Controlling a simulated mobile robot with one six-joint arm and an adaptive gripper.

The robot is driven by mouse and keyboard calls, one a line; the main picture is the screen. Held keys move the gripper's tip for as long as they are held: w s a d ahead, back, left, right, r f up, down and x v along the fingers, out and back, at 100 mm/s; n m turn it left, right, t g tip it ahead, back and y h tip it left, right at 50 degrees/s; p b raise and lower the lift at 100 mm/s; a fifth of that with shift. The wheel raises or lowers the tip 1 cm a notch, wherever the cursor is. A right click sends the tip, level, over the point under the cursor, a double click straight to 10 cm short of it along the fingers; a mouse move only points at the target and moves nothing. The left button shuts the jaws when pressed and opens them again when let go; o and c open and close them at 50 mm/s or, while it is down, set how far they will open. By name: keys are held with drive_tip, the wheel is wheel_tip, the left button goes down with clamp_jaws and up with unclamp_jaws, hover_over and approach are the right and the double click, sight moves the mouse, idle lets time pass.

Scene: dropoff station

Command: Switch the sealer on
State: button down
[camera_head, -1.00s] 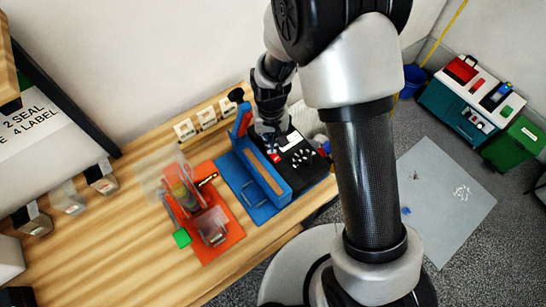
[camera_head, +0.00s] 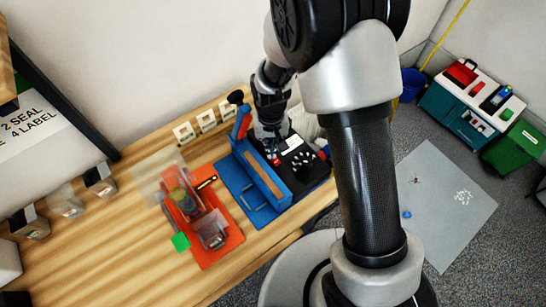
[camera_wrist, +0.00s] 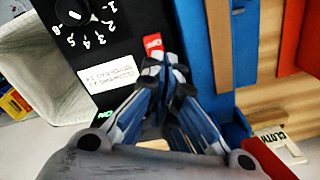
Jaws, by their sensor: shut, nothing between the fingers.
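The sealer stands on the wooden bench, with a blue base and bar (camera_head: 262,176) and a black control panel (camera_head: 312,180). In the wrist view the panel carries a numbered dial (camera_wrist: 72,12), a white label (camera_wrist: 108,75) and a red switch (camera_wrist: 152,42) with white lettering. My gripper (camera_head: 272,149) is over the panel beside the blue bar. In the wrist view its closed, empty fingertips (camera_wrist: 164,62) are right at the lower edge of the red switch and hide part of it. I cannot tell whether they touch it or which way the switch is set.
Small labelled cards (camera_head: 184,132) stand along the wall. A whitish bin (camera_wrist: 38,70) adjoins the panel. The bench's front left is clear.

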drive_tip(key=shift+f+b, duration=0.85)
drive_tip(key=shift+f, duration=0.3)
idle(0.9)
drive_tip(key=shift+r+p, duration=2.5)
drive_tip(key=shift+r, duration=1.05)
drive_tip(key=shift+r, duration=0.15)
drive_tip(key=s+d+r+t+b, duration=0.1)
drive_tip(key=s+d+r+b, duration=0.15)
drive_tip(key=r, duration=0.45)
drive_tip(key=s+d+r+t+b, duration=0.1)
drive_tip(key=s+d+r, duration=0.1)
drive_tip(key=d+r, duration=0.35)
drive_tip(key=s+d+r+t+b, duration=0.1)
drive_tip(key=s+d+r+b, duration=0.1)
drive_tip(key=s, duration=0.5)
drive_tip(key=s+d+r+t+b, duration=0.1)
drive_tip(key=s+d+r+b, duration=0.1)
drive_tip(key=s+r, duration=0.3)
drive_tip(key=s, duration=0.3)
drive_tip(key=shift+d+m+t, duration=0.3)
drive_tip(key=shift+m, duration=0.1)
